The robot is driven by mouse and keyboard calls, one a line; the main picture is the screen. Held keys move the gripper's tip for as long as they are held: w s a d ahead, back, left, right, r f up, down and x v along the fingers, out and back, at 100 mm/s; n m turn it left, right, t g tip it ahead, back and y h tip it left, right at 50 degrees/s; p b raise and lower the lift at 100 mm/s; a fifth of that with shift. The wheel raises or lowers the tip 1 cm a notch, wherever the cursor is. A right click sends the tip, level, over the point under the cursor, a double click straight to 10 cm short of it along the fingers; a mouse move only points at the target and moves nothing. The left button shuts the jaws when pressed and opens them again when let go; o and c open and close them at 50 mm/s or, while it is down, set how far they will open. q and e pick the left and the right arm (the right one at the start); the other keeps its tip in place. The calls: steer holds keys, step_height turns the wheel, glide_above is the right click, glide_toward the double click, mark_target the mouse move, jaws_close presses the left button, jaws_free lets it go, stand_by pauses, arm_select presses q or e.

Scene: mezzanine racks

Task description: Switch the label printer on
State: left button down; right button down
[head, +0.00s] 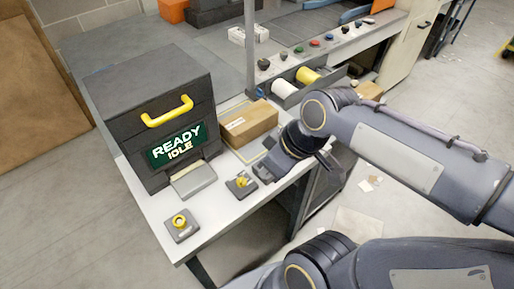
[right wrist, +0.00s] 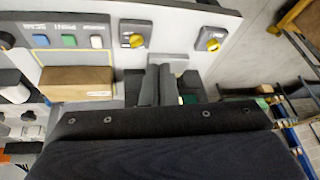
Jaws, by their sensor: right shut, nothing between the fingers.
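The label printer (head: 158,118) is a dark box with a yellow handle and a green display reading READY and IDLE. Two grey control plates with yellow rotary knobs sit on the white table in front of it. The nearer knob (head: 180,224) is by the table corner; it also shows in the right wrist view (right wrist: 212,42). The other knob (head: 241,184) also shows in that view (right wrist: 132,38). My right gripper (head: 268,172) is shut and empty, just right of this second knob, apparently apart from it. It also shows in the right wrist view (right wrist: 156,85). My left gripper is out of view.
A cardboard box (head: 250,124) lies beside the printer. Blue (right wrist: 40,41), green (right wrist: 69,41) and white (right wrist: 97,42) buttons line the table edge. Spools (head: 286,88) and a row of small coloured controls (head: 314,43) stand beyond.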

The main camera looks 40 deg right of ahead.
steer(key=w+d+n+g+h, duration=0.2)
steer(key=w+d+n, duration=0.5)
steer(key=w+n, duration=0.5)
steer(key=n+g+b, duration=0.1)
steer(key=n, duration=0.2)
steer(key=shift+w+d+g+h, duration=0.3)
steer(key=shift+w+g+h, duration=0.1)
step_height(320, 180, down, 14)
steer(key=shift+f, duration=0.1)
steer(key=shift+p, duration=0.3)
